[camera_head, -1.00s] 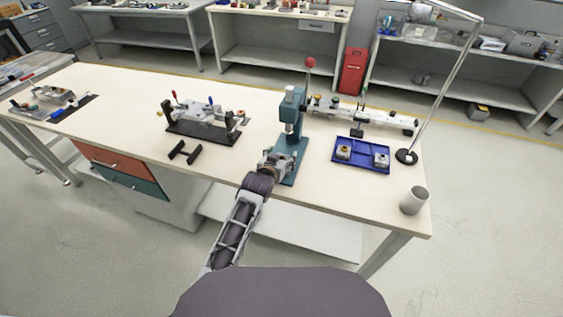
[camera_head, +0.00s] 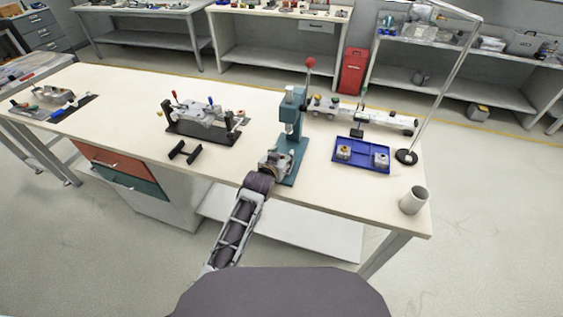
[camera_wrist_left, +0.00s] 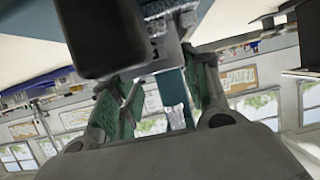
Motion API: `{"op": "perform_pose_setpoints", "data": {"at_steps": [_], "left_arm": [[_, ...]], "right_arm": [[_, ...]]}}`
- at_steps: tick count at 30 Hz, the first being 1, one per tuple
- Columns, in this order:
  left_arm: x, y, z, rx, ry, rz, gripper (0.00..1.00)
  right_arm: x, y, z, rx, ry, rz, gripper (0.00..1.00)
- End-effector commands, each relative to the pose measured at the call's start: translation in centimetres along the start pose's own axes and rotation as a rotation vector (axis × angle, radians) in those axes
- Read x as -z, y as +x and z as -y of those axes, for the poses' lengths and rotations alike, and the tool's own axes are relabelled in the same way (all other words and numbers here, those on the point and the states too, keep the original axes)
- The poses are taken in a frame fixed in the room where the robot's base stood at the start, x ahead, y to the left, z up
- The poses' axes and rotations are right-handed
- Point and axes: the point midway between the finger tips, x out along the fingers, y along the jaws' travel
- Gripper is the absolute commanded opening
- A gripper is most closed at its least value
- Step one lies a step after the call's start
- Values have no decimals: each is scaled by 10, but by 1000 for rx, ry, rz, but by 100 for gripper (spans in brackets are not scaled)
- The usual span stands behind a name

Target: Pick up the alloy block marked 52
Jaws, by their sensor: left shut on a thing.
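My left gripper (camera_head: 277,161) is at the foot of the teal arbor press (camera_head: 298,130), at the front of the workbench. In the left wrist view, the gripper (camera_wrist_left: 163,95) has its green finger pads on either side of a grey metal block (camera_wrist_left: 171,50) and is shut on it. The block has a dark marking that is partly cut off and that I cannot read. In the head view the gripper mostly hides this block. My right gripper is not in view.
A grey cup (camera_head: 413,200) stands at the front right corner, near a lamp base (camera_head: 406,157). A black-based fixture (camera_head: 203,137) and two black bars (camera_head: 185,151) lie left.

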Motion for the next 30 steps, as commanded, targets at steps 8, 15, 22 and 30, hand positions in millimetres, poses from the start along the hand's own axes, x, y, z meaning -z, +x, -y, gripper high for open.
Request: {"op": "perform_pose_setpoints", "data": {"at_steps": [8, 15, 22, 30], "left_arm": [[1, 0, 0, 0, 0, -2, 14], [9, -3, 0, 0, 0, -4, 14], [34, -13, 0, 0, 0, -6, 14], [70, -28, 0, -1, 0, -5, 14]], "right_arm": [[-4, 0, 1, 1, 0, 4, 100], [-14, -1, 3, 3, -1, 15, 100], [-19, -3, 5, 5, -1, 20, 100], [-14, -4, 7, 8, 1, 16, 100]]}}
